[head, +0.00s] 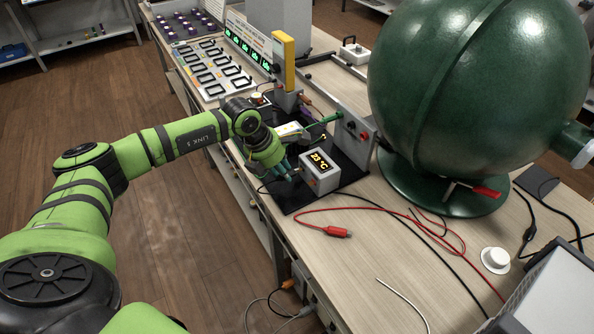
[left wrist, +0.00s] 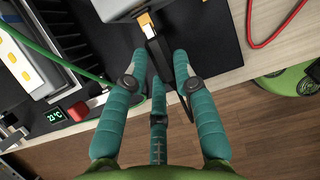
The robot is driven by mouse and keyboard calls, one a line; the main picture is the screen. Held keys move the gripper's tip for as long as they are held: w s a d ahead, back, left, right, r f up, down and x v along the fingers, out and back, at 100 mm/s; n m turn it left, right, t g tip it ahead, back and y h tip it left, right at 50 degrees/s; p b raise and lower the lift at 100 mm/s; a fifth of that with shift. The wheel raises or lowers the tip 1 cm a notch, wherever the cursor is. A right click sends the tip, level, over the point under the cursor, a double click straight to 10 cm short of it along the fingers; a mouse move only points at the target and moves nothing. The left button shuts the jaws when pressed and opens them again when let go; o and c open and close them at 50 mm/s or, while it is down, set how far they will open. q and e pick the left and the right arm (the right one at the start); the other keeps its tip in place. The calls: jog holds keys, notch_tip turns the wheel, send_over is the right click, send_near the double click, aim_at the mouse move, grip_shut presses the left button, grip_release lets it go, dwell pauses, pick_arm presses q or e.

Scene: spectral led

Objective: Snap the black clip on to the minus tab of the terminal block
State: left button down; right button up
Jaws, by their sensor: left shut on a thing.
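My left gripper (head: 287,172) is at the left side of a light grey box (head: 322,179) with an orange display, on a black mat. In the left wrist view, the teal fingers (left wrist: 161,63) are closed on the black clip (left wrist: 156,50). The clip's far end meets or overlaps a brass-coloured tab (left wrist: 146,21) on the edge of a grey box (left wrist: 118,8). I cannot tell whether the clip is seated on it. No minus mark is readable. My fingers hide the clip in the head view. My right gripper is not in view.
A red lead with a red clip (head: 337,231) lies loose on the bench. A large green sphere (head: 478,80) stands to the right. A finned black block (left wrist: 45,60) and a green lead (left wrist: 62,60) are near the gripper. The bench's front edge is close.

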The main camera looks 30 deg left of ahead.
pick_arm(q)
jog(key=shift+w+d, duration=0.1)
jog(key=shift+w, duration=0.15)
jog(key=c, duration=0.9)
grip_release()
jog(key=v, duration=1.2)
